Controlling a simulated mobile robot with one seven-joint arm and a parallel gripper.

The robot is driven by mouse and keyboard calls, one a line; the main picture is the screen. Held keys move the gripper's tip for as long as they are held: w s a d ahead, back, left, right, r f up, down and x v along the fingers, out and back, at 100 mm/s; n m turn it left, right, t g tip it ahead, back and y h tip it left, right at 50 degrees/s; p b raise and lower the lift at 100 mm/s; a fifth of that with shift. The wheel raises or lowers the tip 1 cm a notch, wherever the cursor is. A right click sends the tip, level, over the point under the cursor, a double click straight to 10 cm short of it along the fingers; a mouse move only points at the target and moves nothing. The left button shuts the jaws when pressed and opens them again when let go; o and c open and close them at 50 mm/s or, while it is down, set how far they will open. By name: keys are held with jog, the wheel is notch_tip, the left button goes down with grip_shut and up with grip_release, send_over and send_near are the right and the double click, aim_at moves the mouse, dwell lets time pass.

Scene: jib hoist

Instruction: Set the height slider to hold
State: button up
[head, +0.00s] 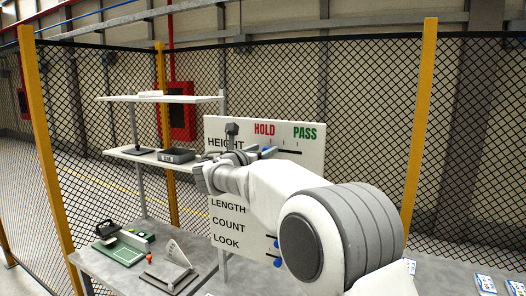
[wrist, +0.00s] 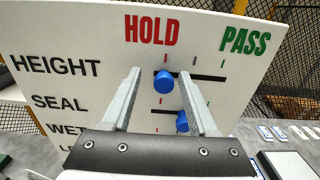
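The white board (wrist: 75,35) carries a red HOLD heading, a green PASS heading and row labels; it also shows in the head view (head: 312,130). The blue height slider knob (wrist: 164,81) sits at the left end of its dark slot (wrist: 208,78), under the red HOLD tick. My gripper (wrist: 160,72) is open, with one finger on each side of this knob and a visible gap on both sides. In the head view my gripper (head: 238,155) is at the HEIGHT row and hides part of it.
A second blue knob (wrist: 182,122) sits in the SEAL row below, near the right finger. Two more blue knobs (head: 277,243) show low on the board. A shelf (head: 130,153) and a workbench (head: 95,262) stand left of the board. Mesh fencing is behind.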

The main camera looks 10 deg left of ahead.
jog(key=b+v, duration=0.3)
jog(key=v, duration=1.4)
jog(key=shift+s, duration=0.2)
jog(key=s+d+f+m+g, duration=0.3)
jog(key=s+d+m, duration=0.15)
jog(key=d, duration=0.45)
jog(key=s+d+f+m+g, duration=0.3)
jog(key=d+m, duration=0.3)
jog(key=d, duration=0.3)
jog(key=s+d+f+m+g, duration=0.3)
jog(key=s+d+m, duration=0.15)
jog(key=d, duration=0.45)
jog(key=s+d+f+m+g+y, duration=0.1)
jog(key=s+f+m+y, duration=0.2)
jog(key=s+f+m, duration=0.2)
jog(key=s+d+f+m+g+y, duration=0.1)
jog(key=s+d+f+m+y, duration=0.1)
jog(key=s+f+m, duration=0.4)
jog(key=s+m+y, duration=0.1)
jog(key=s+m, duration=0.4)
jog(key=m, duration=0.1)
jog(key=shift+s, duration=0.3)
jog(key=shift+f, duration=0.1)
jog(key=shift+c, duration=0.2)
